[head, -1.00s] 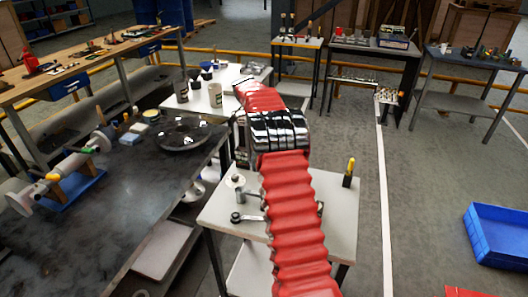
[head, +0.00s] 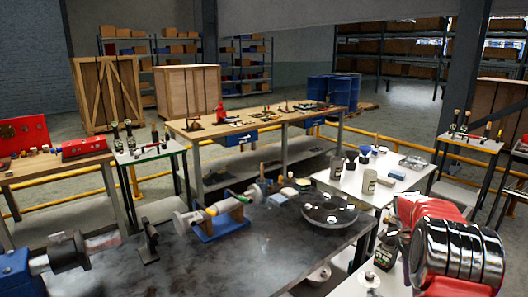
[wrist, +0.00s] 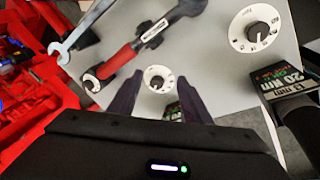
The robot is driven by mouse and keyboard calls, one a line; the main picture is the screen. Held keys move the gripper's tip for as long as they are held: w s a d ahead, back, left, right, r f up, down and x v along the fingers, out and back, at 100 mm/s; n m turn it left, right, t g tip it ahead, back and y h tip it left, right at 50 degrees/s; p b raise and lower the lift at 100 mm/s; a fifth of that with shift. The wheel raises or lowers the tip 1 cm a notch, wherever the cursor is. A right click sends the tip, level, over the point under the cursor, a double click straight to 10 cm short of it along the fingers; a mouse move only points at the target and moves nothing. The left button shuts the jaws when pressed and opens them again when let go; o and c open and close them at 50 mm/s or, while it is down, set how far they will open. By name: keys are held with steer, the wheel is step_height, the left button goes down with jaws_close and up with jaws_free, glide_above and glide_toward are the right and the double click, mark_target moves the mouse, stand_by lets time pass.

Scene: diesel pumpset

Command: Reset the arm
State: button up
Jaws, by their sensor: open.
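My arm (head: 450,250), in a red ribbed sleeve with a shiny banded joint, fills the lower right of the head view. My gripper (wrist: 158,88) shows only in the wrist view, with two dark fingers apart and nothing visibly held between them. It is above a light grey surface (wrist: 215,65). A small white dial (wrist: 158,79) shows between the fingertips. A red-and-black handled tool (wrist: 125,58) and an open-ended spanner (wrist: 82,32) lie to the upper left. A larger white dial (wrist: 256,30) is at the upper right.
A dark workbench (head: 255,250) spans the lower head view and bears a round glossy dish (head: 329,208). A white table (head: 400,180) with bottles and cups stands beyond my arm. In the wrist view, a red tray (wrist: 38,110) is at left and a labelled black tool (wrist: 298,108) at right.

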steer(key=s+a+r+n+t, duration=0.3)
steer(key=s+a+r+n, duration=0.3)
steer(key=s+a, duration=0.3)
steer(key=s+a+r+n+t+y, duration=0.1)
steer(key=s+a+r+n+t, duration=0.2)
steer(key=s+a+r+n, duration=0.3)
steer(key=s+a+r+n+t, duration=0.2)
steer(key=s+a+r+n, duration=0.4)
steer(key=s+a, duration=0.7)
steer(key=shift+s+a+n+t+y, duration=0.25)
steer(key=shift+a+n+t+y, duration=0.25)
steer(key=shift+a, duration=0.85)
